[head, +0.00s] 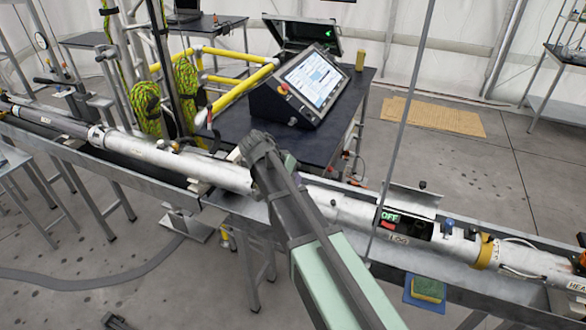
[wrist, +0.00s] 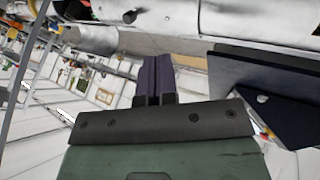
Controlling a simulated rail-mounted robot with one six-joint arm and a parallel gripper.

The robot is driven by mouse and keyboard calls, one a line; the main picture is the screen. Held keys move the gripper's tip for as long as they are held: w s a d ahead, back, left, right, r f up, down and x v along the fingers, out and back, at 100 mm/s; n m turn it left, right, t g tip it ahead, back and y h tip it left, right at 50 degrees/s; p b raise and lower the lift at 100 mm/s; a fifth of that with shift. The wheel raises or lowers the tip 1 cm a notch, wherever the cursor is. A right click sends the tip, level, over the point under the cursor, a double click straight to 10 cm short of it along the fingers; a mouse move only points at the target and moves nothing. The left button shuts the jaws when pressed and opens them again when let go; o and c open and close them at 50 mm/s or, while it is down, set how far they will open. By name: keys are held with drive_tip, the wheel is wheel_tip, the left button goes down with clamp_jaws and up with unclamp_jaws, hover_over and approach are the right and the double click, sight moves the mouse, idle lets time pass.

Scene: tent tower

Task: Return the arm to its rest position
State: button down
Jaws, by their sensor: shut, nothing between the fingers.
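My gripper (wrist: 155,70) shows in the wrist view with its two dark fingers together and nothing between them. The fingers point toward a white tube (wrist: 260,22) that crosses the top of that view; I cannot tell the exact gap. In the head view my green and black arm (head: 315,235) reaches up from the bottom edge and crosses in front of the long white tube (head: 210,167). My fingers cannot be made out in the head view.
The tube lies along a metal rail bench (head: 150,175). An open panel on it shows an OFF sign (head: 390,216). Behind are a dark table (head: 330,140), a console with a screen (head: 310,80) and yellow railing (head: 235,95). A dark blue panel (wrist: 265,75) is right of my fingers.

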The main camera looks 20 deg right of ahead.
drive_tip(key=shift+f, duration=0.1)
drive_tip(key=s+a+f+n+y+b, duration=0.1)
drive_tip(key=s+a+f+n+y, duration=0.1)
drive_tip(key=s, duration=0.7)
drive_tip(key=s+a+f+n+y+b, duration=0.2)
drive_tip(key=s+f+n+y, duration=0.2)
drive_tip(key=s+n, duration=0.3)
drive_tip(key=shift+s+a+f+y, duration=0.15)
drive_tip(key=shift+s+y, duration=0.55)
drive_tip(key=shift+s, duration=0.4)
